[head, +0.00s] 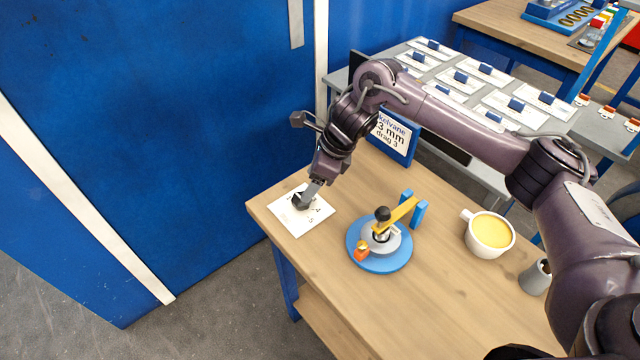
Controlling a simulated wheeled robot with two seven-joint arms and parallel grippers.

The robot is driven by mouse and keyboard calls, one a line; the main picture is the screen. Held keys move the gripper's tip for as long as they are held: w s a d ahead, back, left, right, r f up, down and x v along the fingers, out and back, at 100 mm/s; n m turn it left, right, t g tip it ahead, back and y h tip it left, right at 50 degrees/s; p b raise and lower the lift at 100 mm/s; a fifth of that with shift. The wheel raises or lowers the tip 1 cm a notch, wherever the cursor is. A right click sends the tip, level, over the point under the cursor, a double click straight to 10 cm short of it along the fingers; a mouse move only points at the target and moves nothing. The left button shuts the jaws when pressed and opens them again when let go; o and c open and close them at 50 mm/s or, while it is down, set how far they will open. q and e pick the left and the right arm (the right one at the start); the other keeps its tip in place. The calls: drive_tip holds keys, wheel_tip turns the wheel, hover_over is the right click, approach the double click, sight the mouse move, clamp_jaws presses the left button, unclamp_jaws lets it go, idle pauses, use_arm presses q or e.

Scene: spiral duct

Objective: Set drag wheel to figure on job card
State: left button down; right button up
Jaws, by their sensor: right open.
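The job card (393,137) stands in a blue frame at the back of the wooden table, partly hidden by my right arm; its readable text includes "3 mm" and "drag 3". A white plate (291,222) with printed figures lies at the table's left corner; a 4 and a 5 show on its right side. A dark wheel (299,201) sits on the plate, mostly covered by my right gripper (305,199). The right gripper points down at the wheel with open jaws; whether it touches is hidden. The wheel's pointer setting cannot be read. My left gripper is not in view.
A blue round base (384,265) with a grey hub, yellow arm and black knob stands mid-table. A cup of yellow liquid (489,234) and a grey pot (536,277) are at right. A grey rack of labelled trays (470,80) is behind. The table's front is clear.

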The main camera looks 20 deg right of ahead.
sight(302, 203)
drive_tip(key=shift+n, duration=0.3)
drive_tip(key=x, duration=0.1)
drive_tip(key=p+x, duration=0.1)
drive_tip(key=x, duration=0.1)
drive_tip(key=p+x, duration=0.1)
drive_tip(key=x, duration=0.1)
drive_tip(key=shift+d+f, duration=0.3)
drive_tip(key=shift+w+a+f, duration=0.1)
drive_tip(key=shift+a+f, duration=0.1)
drive_tip(key=shift+f, duration=0.3)
drive_tip(key=shift+c, duration=0.3)
drive_tip(key=c, duration=0.9)
